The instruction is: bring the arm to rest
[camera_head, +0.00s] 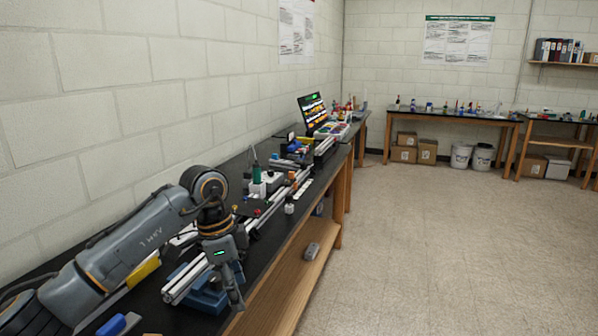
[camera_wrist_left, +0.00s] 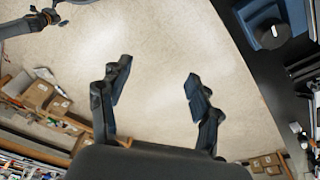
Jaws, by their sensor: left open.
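My left arm (camera_head: 130,247) comes in from the left in the head view and bends down at the wrist over the front edge of the black-topped bench. My left gripper (camera_head: 232,290) hangs pointing down beside blue and silver parts on that bench. In the left wrist view the two fingers of my left gripper (camera_wrist_left: 157,88) are spread apart, with only the pale floor between them. Nothing is held.
The black bench (camera_head: 262,222) runs along the left wall, with aluminium extrusions (camera_head: 185,283), small bottles and a laptop (camera_head: 313,112) on it. A wooden lower shelf (camera_head: 290,280) lies beneath. The floor (camera_head: 430,240) to the right is clear. Cardboard boxes (camera_head: 427,151) stand under the far bench.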

